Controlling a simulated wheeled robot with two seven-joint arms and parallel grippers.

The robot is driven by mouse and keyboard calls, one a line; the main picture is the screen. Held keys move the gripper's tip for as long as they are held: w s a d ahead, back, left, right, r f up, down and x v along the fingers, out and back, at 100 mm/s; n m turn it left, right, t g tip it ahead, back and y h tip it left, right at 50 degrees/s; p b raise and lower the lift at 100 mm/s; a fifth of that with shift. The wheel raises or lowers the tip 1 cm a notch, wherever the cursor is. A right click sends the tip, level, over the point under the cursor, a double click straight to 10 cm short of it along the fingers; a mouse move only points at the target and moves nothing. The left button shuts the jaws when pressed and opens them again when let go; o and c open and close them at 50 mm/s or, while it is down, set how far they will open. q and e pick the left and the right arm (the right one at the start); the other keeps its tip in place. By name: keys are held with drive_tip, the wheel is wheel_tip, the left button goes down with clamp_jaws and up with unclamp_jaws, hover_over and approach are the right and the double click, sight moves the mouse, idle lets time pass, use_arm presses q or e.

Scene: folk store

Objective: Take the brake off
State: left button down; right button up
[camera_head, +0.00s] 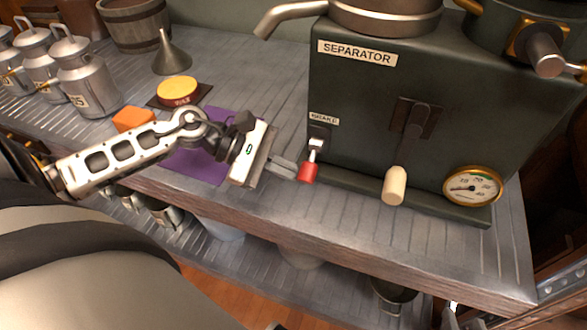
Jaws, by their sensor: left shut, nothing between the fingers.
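The dark green separator (350,110) stands on the counter at the right, with a "SEPARATOR" label on its front. Its brake lever (315,147) is a short metal arm under a "BRAKE" label (324,119), and it hangs down to a red knob (308,173). My left gripper (288,169) is shut and empty, with its fingertips just left of the red knob. I cannot tell whether they touch it. My right gripper is not in view.
A crank with a cream handle (395,185) and a round gauge (472,186) sit right of the brake. A purple cloth (205,165), orange block (133,119), yellow disc (178,90), funnel (171,58) and milk cans (84,78) are to the left.

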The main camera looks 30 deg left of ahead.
sight(300, 174)
use_arm(q)
drive_tip(key=shift+s+r, duration=0.1)
drive_tip(key=shift+r, duration=0.05)
drive_tip(key=shift+s+r+n+g+p, duration=0.2)
drive_tip(key=shift+r+n+g+p, duration=0.2)
drive_tip(key=shift+n+g, duration=0.2)
drive_tip(key=r+n+g, duration=0.2)
drive_tip(key=shift+s+d+n+h, duration=0.15)
drive_tip(key=shift+s+n+h, duration=0.15)
drive_tip(key=shift+r+n+g+h, duration=0.3)
drive_tip(key=shift+r+n+g, duration=0.3)
drive_tip(key=shift+n+g, duration=0.35)
drive_tip(key=shift+r, duration=0.2)
use_arm(e)
drive_tip(key=shift+s+f, duration=0.1)
use_arm(q)
drive_tip(key=shift+r+b, duration=0.2)
drive_tip(key=shift+b, duration=0.1)
